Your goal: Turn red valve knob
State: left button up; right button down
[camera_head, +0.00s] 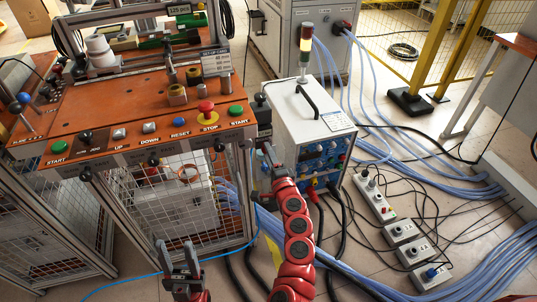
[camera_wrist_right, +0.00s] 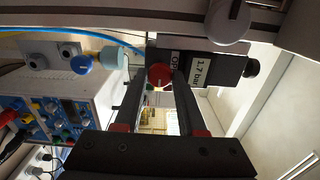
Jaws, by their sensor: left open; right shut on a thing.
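The red valve knob (camera_wrist_right: 160,75) is a round red knob on a black unit (camera_wrist_right: 212,68) with an "OFF" label and a "1.7 bar" label. In the right wrist view my right gripper (camera_wrist_right: 163,80) is shut on it, one finger on each side. In the head view my right gripper (camera_head: 268,154) is at the right side of the orange-topped workstation, below a black unit (camera_head: 263,114). The knob cannot be made out there. My left gripper (camera_head: 178,256) is open and empty in front of the workstation's mesh front.
The orange control panel (camera_head: 110,122) holds several buttons, including a red stop button (camera_head: 206,107). Blue hoses and power strips (camera_head: 374,196) lie on the floor at right.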

dwell(0.3)
jog(key=c, duration=0.5)
grip_release()
jog(key=v, duration=1.7)
jog(key=shift+s, duration=0.25)
jog(key=shift+d, duration=0.15)
